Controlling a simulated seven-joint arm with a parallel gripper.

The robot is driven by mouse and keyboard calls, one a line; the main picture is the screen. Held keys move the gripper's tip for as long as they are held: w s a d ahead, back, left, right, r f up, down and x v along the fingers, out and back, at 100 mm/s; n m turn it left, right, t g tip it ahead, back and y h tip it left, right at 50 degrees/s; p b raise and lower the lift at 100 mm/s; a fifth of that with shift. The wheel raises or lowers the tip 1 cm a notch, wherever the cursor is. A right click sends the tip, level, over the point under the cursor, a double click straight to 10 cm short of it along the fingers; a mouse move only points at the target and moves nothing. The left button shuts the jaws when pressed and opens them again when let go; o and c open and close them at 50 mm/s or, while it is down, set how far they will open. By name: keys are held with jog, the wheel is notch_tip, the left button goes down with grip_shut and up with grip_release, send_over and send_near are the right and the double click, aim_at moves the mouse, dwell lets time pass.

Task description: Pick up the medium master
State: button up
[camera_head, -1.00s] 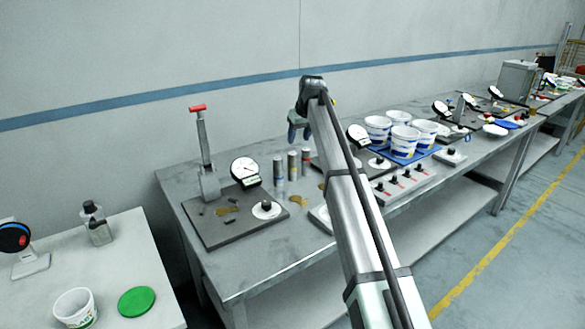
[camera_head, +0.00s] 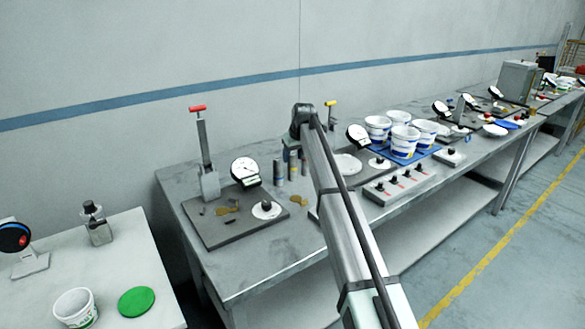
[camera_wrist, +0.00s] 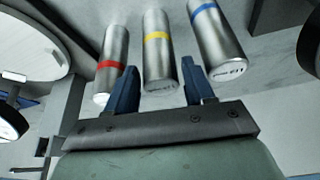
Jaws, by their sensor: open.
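Three metal cylinders stand in a row; in the wrist view they carry a red band (camera_wrist: 112,62), a yellow band (camera_wrist: 158,52) and a blue band (camera_wrist: 214,42). The yellow-banded one is in the middle; small print on the end faces is not legible, so I cannot read which is medium. My gripper (camera_wrist: 161,68) is open, its two blue fingers apart, with the near end of the yellow-banded cylinder showing between them. I cannot tell whether they touch it. In the head view my gripper (camera_head: 291,150) is at the cylinders' tops and partly hides them; the blue-banded one (camera_head: 279,174) shows at left.
A dark plate (camera_head: 235,228) with a dial gauge (camera_head: 245,171) and a red-handled stand (camera_head: 203,150) lies left of the cylinders.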

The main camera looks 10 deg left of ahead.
jog(key=shift+x, duration=1.45)
jog(key=shift+c, duration=0.5)
jog(key=shift+r, duration=0.1)
grip_shut()
